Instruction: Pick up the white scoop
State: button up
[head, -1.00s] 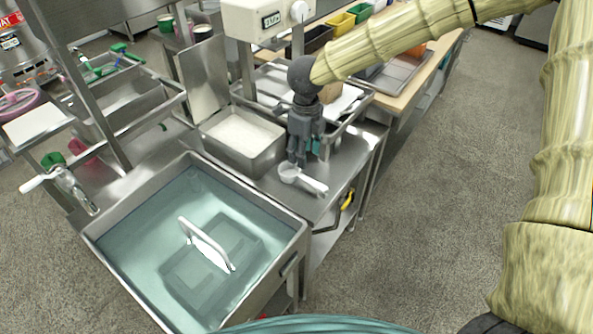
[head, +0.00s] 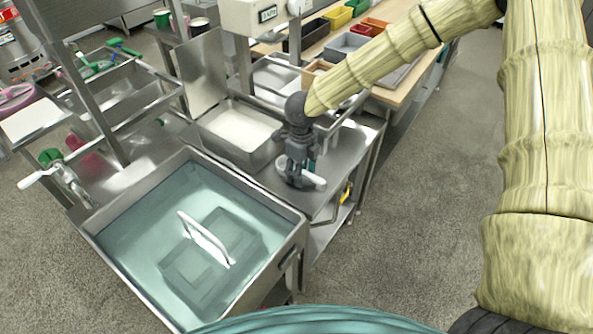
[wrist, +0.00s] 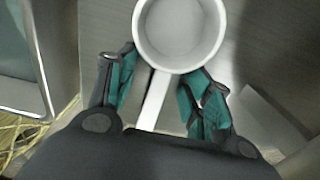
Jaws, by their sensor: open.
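The white scoop (head: 316,180) lies on the steel counter (head: 346,155), mostly hidden behind my gripper in the head view. My gripper (head: 298,180) points down over it. In the wrist view, the scoop (wrist: 180,34) shows its round bowl at the top, beyond the fingers, and its handle running down between them. My gripper (wrist: 160,82) is open there, with one teal-padded finger on each side of the handle. A gap shows between the handle and each finger.
A steel pan of white material (head: 240,130) stands behind and left of my gripper. A water-filled sink (head: 130,250) with a white-handled lid lies at the front left. A shelf post (head: 105,110) rises further left. Open floor is at the right.

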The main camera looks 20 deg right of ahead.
grip_shut()
dwell(0.3)
